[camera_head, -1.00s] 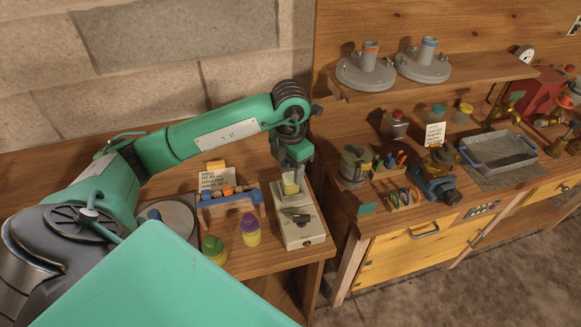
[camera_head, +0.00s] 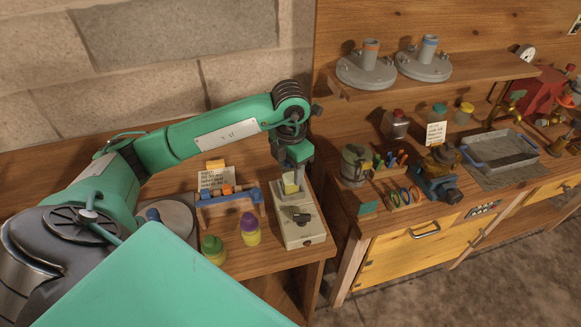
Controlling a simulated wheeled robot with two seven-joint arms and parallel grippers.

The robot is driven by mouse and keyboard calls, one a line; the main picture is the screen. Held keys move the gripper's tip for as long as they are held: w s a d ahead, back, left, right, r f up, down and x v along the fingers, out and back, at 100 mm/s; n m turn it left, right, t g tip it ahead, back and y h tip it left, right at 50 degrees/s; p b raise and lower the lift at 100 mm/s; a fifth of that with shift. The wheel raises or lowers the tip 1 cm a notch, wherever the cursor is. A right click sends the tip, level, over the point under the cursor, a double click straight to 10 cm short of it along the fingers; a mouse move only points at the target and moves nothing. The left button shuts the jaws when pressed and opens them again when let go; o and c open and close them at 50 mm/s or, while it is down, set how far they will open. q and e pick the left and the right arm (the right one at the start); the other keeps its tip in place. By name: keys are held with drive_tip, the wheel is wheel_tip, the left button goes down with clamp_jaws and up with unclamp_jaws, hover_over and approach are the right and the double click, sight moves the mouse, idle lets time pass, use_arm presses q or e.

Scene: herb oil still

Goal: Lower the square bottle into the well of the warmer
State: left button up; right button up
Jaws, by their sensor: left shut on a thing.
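The warmer (camera_head: 301,232) is a pale grey box with a dark knob on its front part, standing near the right end of the left table. The square bottle (camera_head: 290,187) is yellowish and sits at the well at the back of the warmer. Its lower part is hidden, and I cannot tell how deep it is in the well. My left gripper (camera_head: 292,172) points down from above and is shut on the bottle's top. My right gripper is not in view.
Left of the warmer stand a purple-capped yellow jar (camera_head: 250,229), a green-capped jar (camera_head: 213,249) and a blue rack (camera_head: 231,203) with small bottles. A gap separates this table from the workbench (camera_head: 420,250) at right.

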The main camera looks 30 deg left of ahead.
use_arm(q)
drive_tip(key=shift+f, duration=0.15)
drive_tip(key=o, duration=1.2)
drive_tip(key=shift+c, duration=0.2)
drive_tip(key=shift+c, duration=0.4)
drive_tip(key=shift+r+p, duration=1.75)
drive_tip(key=shift+r, duration=1.8)
